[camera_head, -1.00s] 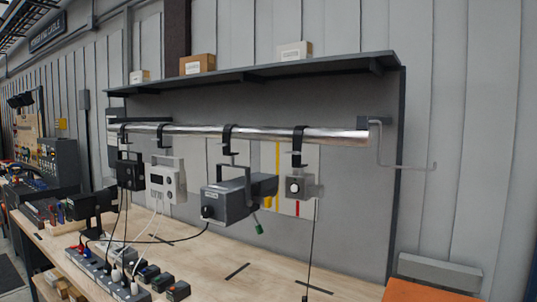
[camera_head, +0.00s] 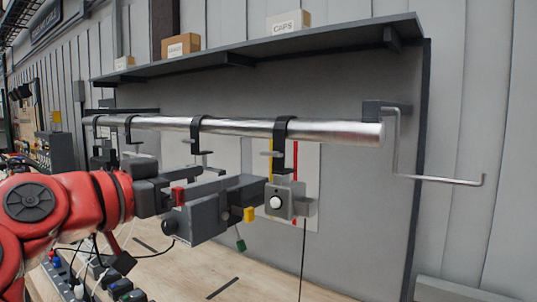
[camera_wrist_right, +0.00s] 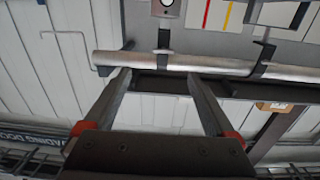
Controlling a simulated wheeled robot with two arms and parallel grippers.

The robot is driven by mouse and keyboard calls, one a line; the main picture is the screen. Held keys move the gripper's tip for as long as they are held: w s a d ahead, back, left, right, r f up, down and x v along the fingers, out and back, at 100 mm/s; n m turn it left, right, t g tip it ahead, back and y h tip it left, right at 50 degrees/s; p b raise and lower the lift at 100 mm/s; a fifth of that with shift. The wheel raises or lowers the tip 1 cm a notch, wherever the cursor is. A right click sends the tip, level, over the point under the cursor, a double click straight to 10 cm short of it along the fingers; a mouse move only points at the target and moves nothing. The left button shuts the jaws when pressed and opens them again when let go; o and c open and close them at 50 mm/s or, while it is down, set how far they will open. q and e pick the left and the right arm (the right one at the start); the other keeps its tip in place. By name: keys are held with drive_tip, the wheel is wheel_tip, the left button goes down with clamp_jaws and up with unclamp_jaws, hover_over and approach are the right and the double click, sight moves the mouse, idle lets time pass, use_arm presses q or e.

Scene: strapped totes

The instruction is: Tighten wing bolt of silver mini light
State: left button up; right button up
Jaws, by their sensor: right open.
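I take the small grey box with a round white lens as the silver mini light (camera_head: 280,202). It hangs from a black clamp (camera_head: 282,130) on the silver bar, with a cable straight down. A dark tab at the clamp's lower end may be the wing bolt; it is too small to tell. In the right wrist view the mini light (camera_wrist_right: 167,8) is at the top edge. My right gripper (camera_head: 226,178) is open and empty, left of the mini light and in front of the larger grey light. Its fingers (camera_wrist_right: 158,78) are spread apart in the right wrist view. My left gripper is not in view.
The silver bar (camera_head: 335,131) runs below a dark shelf (camera_head: 330,41) with small boxes. A bent crank rod (camera_head: 440,180) sticks out at right. The larger grey light (camera_head: 195,222), with yellow and green parts, is close to my right gripper. Open space lies right of the mini light.

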drive_tip(key=r, duration=0.1)
drive_tip(key=p, duration=0.5)
approach(268, 155)
drive_tip(key=shift+n, duration=0.3)
drive_tip(key=x, duration=0.9)
drive_tip(key=shift+w+d, duration=0.1)
drive_tip(key=shift+w, duration=0.05)
drive_tip(key=c, duration=1.4)
